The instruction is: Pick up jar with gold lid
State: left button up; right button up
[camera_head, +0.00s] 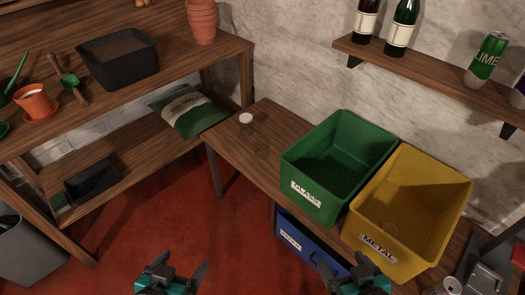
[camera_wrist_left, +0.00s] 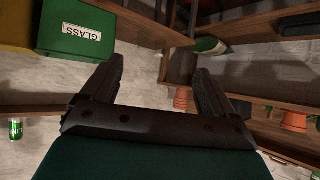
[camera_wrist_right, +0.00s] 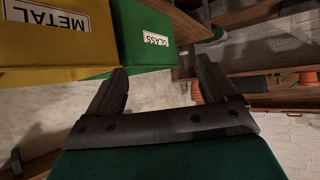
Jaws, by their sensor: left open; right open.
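A small jar with a pale, whitish lid (camera_head: 246,118) stands on the wooden table (camera_head: 228,142) in the head view, left of the green bin. Its lid colour does not clearly read as gold. A faint, dark see-through object (camera_head: 262,150) is on the table just in front of it; I cannot tell what it is. My left gripper (camera_head: 183,264) is open and empty at the bottom of the head view, far from the jar. My right gripper (camera_head: 341,265) is open and empty at the lower right, also well short of the table. I cannot make out the jar in either wrist view.
A green GLASS bin (camera_head: 313,190) and a yellow METAL bin (camera_head: 385,238) stand on the table, with a blue bin (camera_head: 292,238) below. A soil bag (camera_head: 188,112) lies on the left shelf unit. Bottles (camera_head: 403,28) stand on a wall shelf. The red floor is clear.

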aim_at(262, 148)
jog(key=i+j, duration=0.3)
jog(key=i, duration=0.15)
jog(key=i+j, duration=0.3)
jog(key=i, duration=0.15)
jog(key=i+j+u, duration=0.1)
jog(key=i+j, duration=0.25)
jog(key=i, duration=0.15)
